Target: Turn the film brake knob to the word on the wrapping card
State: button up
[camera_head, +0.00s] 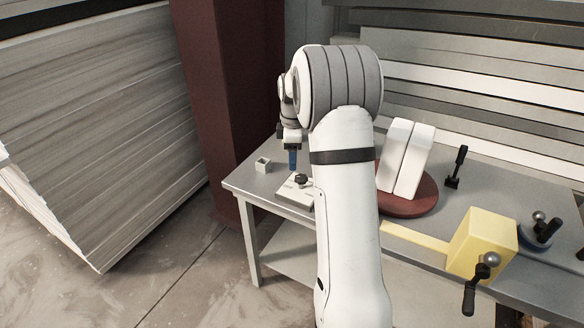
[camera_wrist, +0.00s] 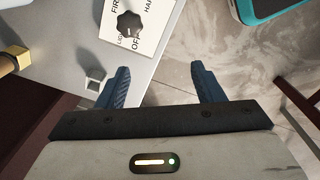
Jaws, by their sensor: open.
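The film brake knob (camera_head: 300,180) is a small dark knob on a pale plate (camera_head: 291,193) near the table's left front edge. In the wrist view the black lobed knob (camera_wrist: 131,24) sits on the white plate (camera_wrist: 158,14), with the words OFF, FIR and HAR partly readable around it. Which word it points to I cannot tell. My gripper (camera_head: 292,158) hangs above the table just behind the knob. Its two blue fingers (camera_wrist: 162,84) are apart and empty, with the knob beyond them in the wrist view. No wrapping card can be made out.
A small white square cup (camera_head: 262,165) stands left of the plate. A dark red turntable (camera_head: 416,203) holds white blocks (camera_head: 405,160). A yellow box (camera_head: 482,243) with a crank, a black lever (camera_head: 456,168) and stacked boards (camera_head: 95,130) stand around. The table's left front edge is close.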

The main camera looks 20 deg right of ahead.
aim_at(299, 178)
jog(key=w+d+f+n, duration=0.1)
jog(key=w+d+f, duration=0.1)
jog(key=w+d+f+n, duration=0.1)
jog(key=w+d+f, duration=0.1)
jog(key=f, duration=0.1)
jog(key=shift+d+n+p, duration=0.1)
jog(key=shift+n+p, duration=0.2)
notch_tip(299, 178, down, 8)
jog(key=shift+r+p, duration=0.2)
jog(key=shift+p, duration=0.45)
jog(key=c, duration=0.9)
jog(key=shift+a, duration=0.45)
jog(key=shift+c, duration=0.3)
jog(key=shift+d+f, duration=0.1)
jog(key=shift+d, duration=0.25)
